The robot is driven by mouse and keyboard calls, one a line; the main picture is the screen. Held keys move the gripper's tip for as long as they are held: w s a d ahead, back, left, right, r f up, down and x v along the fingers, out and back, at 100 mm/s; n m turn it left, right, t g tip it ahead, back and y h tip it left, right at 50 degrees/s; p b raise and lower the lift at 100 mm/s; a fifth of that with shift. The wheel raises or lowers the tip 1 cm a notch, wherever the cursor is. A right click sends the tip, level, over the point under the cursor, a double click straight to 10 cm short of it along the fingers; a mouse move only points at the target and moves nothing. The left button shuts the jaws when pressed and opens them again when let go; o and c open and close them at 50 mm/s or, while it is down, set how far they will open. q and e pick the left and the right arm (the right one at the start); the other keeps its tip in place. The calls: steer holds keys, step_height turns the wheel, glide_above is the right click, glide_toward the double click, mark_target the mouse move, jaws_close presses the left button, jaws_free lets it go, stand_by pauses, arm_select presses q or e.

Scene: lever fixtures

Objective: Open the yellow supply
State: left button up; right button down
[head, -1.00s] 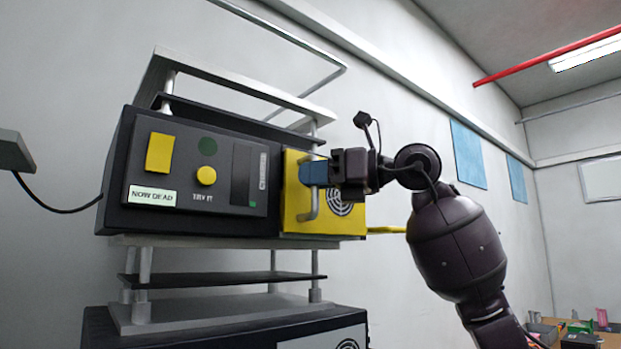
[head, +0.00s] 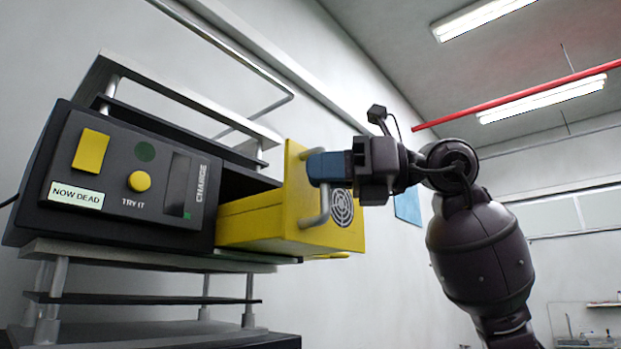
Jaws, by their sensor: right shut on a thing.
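The yellow supply (head: 265,222) is a drawer-like yellow block at the right end of a dark unit (head: 60,150). It stands well out of its bay, with its yellow side showing and a dark gap above it. My right gripper (head: 322,168), with blue fingertips, is shut on the upper part of the handle. The fingertips hide part of the bar. My left gripper is not in view.
The unit's panel carries a yellow rectangle (head: 91,151), a yellow knob (head: 139,181) and a "NOW DEAD" label (head: 76,196). It sits on a rack with shelves (head: 130,258) above and below. The space right of my arm looks open.

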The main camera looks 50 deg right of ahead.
steer(key=c, duration=1.1)
jaws_free()
steer(key=shift+c, duration=0.2)
steer(key=shift+s, duration=0.1)
steer(key=b+v, duration=0.2)
steer(key=v, duration=0.8)
steer(key=shift+s+d, duration=0.3)
